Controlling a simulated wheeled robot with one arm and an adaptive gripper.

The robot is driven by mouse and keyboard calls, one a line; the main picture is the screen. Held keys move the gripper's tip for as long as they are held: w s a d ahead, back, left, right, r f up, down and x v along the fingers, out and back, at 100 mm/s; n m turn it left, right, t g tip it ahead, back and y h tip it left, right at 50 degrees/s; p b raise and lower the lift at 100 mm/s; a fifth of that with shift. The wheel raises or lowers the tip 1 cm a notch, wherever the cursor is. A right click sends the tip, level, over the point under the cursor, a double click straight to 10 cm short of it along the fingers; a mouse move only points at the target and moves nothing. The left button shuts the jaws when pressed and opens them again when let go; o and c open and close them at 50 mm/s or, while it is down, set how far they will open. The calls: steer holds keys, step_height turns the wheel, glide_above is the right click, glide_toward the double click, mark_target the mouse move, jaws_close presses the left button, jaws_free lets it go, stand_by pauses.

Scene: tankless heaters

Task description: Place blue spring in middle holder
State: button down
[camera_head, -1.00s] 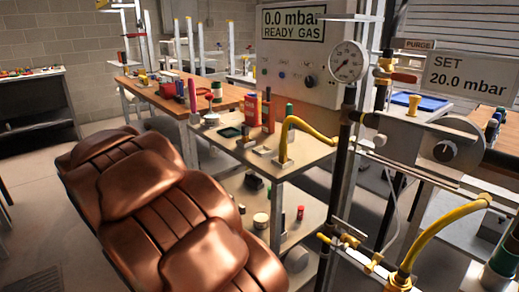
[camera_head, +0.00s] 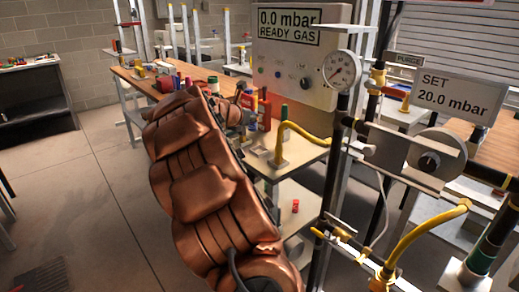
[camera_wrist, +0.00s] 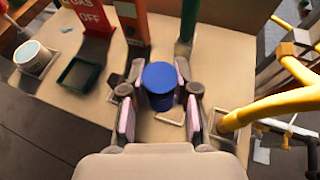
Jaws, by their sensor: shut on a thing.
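My gripper (camera_wrist: 159,108) is shut on a blue cylinder, which I take as the blue spring (camera_wrist: 160,78). In the wrist view the spring sits between the two pink-lined finger pads, with its round blue top facing the camera. It is over the beige bench top (camera_wrist: 75,112); I cannot tell how high. A small pale square holder (camera_wrist: 172,119) shows partly beneath and just right of the spring. A dark green square holder (camera_wrist: 81,75) lies to the left, empty. I cannot tell which holder is the middle one. In the head view my arm hides most of the gripper area.
A red "GAS OFF" block (camera_wrist: 92,18) and an orange-brown upright (camera_wrist: 132,22) stand beyond the gripper. A green post (camera_wrist: 187,27) stands behind the spring. A thick yellow hose (camera_wrist: 275,104) rises close on the right. A white cup (camera_wrist: 33,57) is at left.

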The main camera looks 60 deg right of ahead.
steer(key=shift+s+d+f+b, duration=0.25)
steer(key=shift+s+d+f, duration=0.05)
steer(key=shift+f, duration=1.3)
steer(key=shift+s+d+f+b, duration=0.25)
steer(key=shift+d+f+b, duration=0.1)
steer(key=shift+f, duration=1.25)
steer(key=shift+s+d+f+b, duration=0.2)
steer(key=shift+s+d+f, duration=0.1)
steer(key=shift+f, duration=1.3)
steer(key=shift+f, duration=0.1)
steer(key=c, duration=0.9)
jaws_free()
steer(key=shift+o, duration=0.2)
